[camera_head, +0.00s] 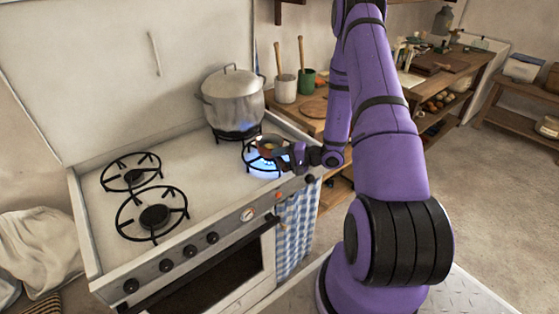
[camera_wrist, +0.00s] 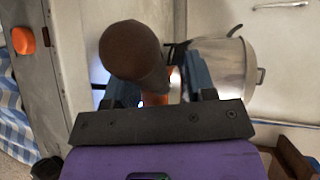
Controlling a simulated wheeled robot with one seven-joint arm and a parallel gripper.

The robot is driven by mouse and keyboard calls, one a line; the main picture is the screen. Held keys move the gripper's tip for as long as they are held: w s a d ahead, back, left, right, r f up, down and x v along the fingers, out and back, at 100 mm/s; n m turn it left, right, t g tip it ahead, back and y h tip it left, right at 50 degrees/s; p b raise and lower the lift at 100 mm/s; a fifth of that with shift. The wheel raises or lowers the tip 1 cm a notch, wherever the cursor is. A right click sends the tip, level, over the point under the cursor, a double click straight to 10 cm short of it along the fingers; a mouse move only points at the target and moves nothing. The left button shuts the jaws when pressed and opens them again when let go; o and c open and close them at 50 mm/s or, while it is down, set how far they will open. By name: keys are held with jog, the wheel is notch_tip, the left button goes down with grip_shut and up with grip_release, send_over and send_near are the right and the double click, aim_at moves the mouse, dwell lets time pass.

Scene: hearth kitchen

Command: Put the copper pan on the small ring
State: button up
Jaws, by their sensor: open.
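The copper pan (camera_head: 269,143) is small in the head view, at the front right ring (camera_head: 262,168), which has a blue flame. It looks upright over the ring's back part. My gripper partly hides it, and I cannot tell whether it rests fully on the grate. My gripper (camera_head: 288,156) is open at the pan's right side. In the wrist view a rounded brown piece (camera_wrist: 133,50), seemingly the pan's handle end, shows between the open fingers of my gripper (camera_wrist: 155,88). Contact with the fingers cannot be seen.
A lidded steel pot (camera_head: 233,102) stands on the lit back right ring, close behind the pan. The back left ring (camera_head: 132,174) and the larger front left ring (camera_head: 153,213) are empty and unlit. A checked cloth (camera_head: 296,228) hangs at the stove's front.

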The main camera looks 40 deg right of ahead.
jog(key=v, duration=1.1)
jog(key=s+a+r+n+g, duration=0.1)
jog(key=a+r+n+g, duration=0.35)
jog(key=a+r, duration=0.5)
jog(key=s+a+r+n+g, duration=0.25)
jog(key=a+r+g, duration=0.3)
jog(key=r, duration=0.65)
jog(key=s+a+r+n+t+h, duration=0.1)
jog(key=s+a+r+h, duration=0.3)
jog(key=s+r, duration=0.4)
jog(key=s+a+r+n+t+h, duration=0.2)
jog(key=s+a+r+t+h, duration=0.1)
jog(key=s+r+h, duration=0.3)
notch_tip(320, 180, up, 2)
jog(key=shift+s+a+r, duration=0.25)
jog(key=shift+s+a, duration=0.3)
jog(key=shift+s, duration=0.4)
